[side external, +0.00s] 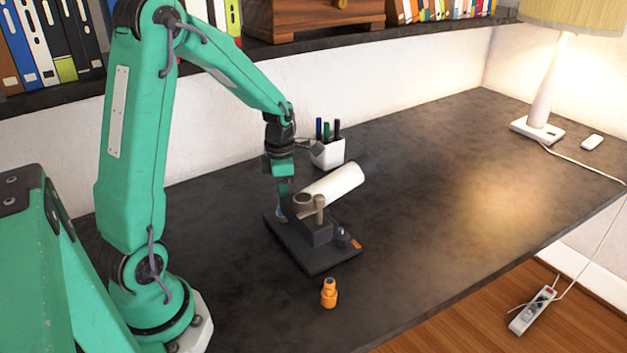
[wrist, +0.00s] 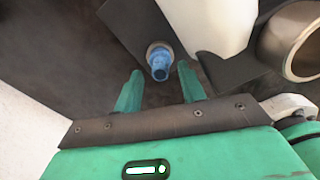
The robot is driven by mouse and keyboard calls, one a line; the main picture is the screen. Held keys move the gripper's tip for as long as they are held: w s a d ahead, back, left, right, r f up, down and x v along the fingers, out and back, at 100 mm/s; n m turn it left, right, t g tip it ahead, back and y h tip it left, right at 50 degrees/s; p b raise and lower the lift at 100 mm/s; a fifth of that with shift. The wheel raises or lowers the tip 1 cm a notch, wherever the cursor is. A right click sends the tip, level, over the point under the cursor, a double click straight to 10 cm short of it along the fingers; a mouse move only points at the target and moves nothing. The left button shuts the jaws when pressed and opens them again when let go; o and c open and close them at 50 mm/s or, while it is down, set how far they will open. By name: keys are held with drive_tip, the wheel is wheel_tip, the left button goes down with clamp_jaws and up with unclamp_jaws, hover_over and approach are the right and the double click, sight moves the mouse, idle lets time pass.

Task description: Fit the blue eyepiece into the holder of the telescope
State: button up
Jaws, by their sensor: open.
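The telescope is a white tube (side external: 333,185) tilted on a dark base plate (side external: 318,262). An open metal ring (side external: 302,199) at its lower end looks like the holder; the ring also shows at the right of the wrist view (wrist: 290,42). The blue eyepiece (wrist: 159,62) lies ahead of my gripper (wrist: 160,82), roughly in line with the gap between its two fingers. My gripper is open and empty. In the side view my gripper (side external: 283,188) is just above the blue eyepiece (side external: 281,215), which is mostly hidden near the plate's left corner.
An orange eyepiece-like piece (side external: 329,293) stands on the desk in front of the plate. A small dark piece (side external: 342,238) is at the plate's right end. A white pen cup (side external: 328,153) stands behind the telescope. The desk to the right is clear up to the lamp (side external: 546,85).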

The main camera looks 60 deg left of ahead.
wheel_tip(320, 180, up, 10)
idle(0.5)
idle(0.5)
drive_tip(key=s+d+r+m+t, duration=0.2)
drive_tip(key=s+d+m, duration=0.4)
drive_tip(key=m, duration=0.9)
drive_tip(key=s+d+r+m+t, duration=0.3)
drive_tip(key=d+m, duration=0.6)
drive_tip(key=m, duration=0.7)
drive_tip(key=s+r, duration=0.2)
drive_tip(key=s, duration=0.1)
drive_tip(key=shift+s+t, duration=0.3)
drive_tip(key=shift+s, duration=0.1)
drive_tip(key=shift+d, duration=0.1)
